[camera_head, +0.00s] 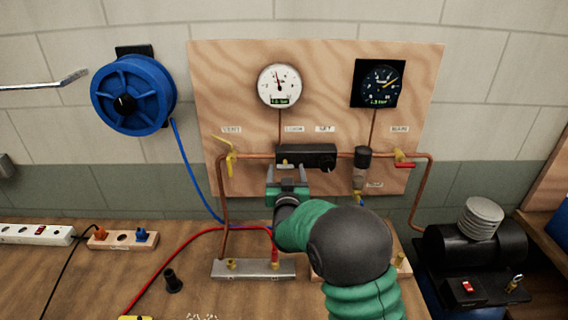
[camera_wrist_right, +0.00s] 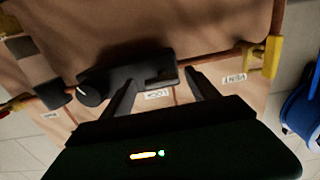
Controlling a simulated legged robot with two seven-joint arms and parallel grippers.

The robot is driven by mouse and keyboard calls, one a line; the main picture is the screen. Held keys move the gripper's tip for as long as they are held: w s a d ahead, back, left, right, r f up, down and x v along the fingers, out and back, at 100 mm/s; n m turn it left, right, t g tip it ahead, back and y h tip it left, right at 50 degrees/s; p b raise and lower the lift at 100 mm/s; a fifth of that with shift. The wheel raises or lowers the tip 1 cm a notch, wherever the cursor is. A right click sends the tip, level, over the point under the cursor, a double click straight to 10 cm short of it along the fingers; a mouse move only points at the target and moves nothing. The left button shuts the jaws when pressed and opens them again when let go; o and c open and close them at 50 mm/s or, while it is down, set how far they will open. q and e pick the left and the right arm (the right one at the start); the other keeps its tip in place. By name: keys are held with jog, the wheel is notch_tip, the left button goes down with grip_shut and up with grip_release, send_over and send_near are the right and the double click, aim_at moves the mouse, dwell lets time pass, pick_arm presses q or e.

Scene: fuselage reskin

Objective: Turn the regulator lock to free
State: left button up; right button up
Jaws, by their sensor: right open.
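The black regulator (camera_head: 306,154) sits on the copper pipe across the wooden board. A small pale lock lever (camera_head: 284,163) is at its lower left, and a dark round set knob (camera_head: 327,168) is at its lower right. My right gripper (camera_head: 286,176) is open just below and in front of the lever. In the right wrist view its two fingers (camera_wrist_right: 163,88) point at the regulator (camera_wrist_right: 128,70), with the LOCK label (camera_wrist_right: 157,95) showing between them. Whether a finger touches the lever cannot be told. My left gripper is not in view.
A yellow vent valve (camera_head: 230,155) is on the left pipe and a red-handled mains valve (camera_head: 403,163) on the right. Two gauges (camera_head: 280,86) (camera_head: 378,83) hang above. A blue hose reel (camera_head: 133,95) is at left. A compressor (camera_head: 475,250) stands at right.

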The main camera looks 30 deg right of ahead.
jog(key=shift+w+d+r, duration=0.1)
jog(key=shift+w+d, duration=0.65)
jog(key=shift+d, duration=0.25)
jog(key=shift+w+a, duration=0.1)
jog(key=shift+w+a+r, duration=0.1)
jog(key=shift+a+r, duration=0.05)
jog(key=shift+a, duration=0.7)
jog(key=shift+c, duration=1.8)
jog(key=shift+d, duration=0.5)
jog(key=c, duration=0.7)
jog(key=shift+s, duration=0.2)
jog(key=shift+c, duration=1.2)
jog(key=o, duration=1.3)
jog(key=shift+w+a, duration=0.2)
jog(key=shift+w, duration=0.1)
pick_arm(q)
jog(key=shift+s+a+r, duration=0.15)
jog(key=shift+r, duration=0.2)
pick_arm(e)
jog(key=shift+s+d, duration=0.1)
jog(key=shift+s, duration=0.1)
